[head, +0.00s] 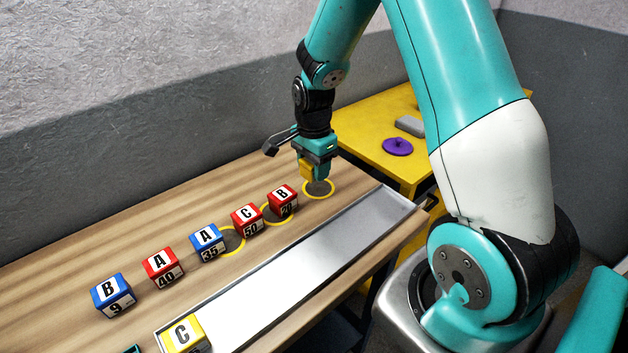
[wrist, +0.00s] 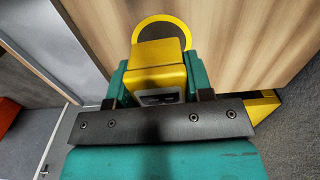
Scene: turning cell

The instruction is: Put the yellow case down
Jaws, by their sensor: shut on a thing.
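My gripper (head: 315,174) is shut on a yellow case (head: 306,169) above the wooden bench, close to the rightmost yellow-ringed grey disc (head: 318,188). In the wrist view the yellow case (wrist: 158,65) sits between the green fingers, and the ringed disc (wrist: 166,30) shows just beyond it. The case seems to be held above the surface; its underside is hidden. Another yellow case marked C (head: 184,334) stands at the near end of the metal tray (head: 300,270).
Two more ringed discs lie partly behind cases. A yellow table (head: 365,120) with a purple lidded thing (head: 398,147) stands behind.

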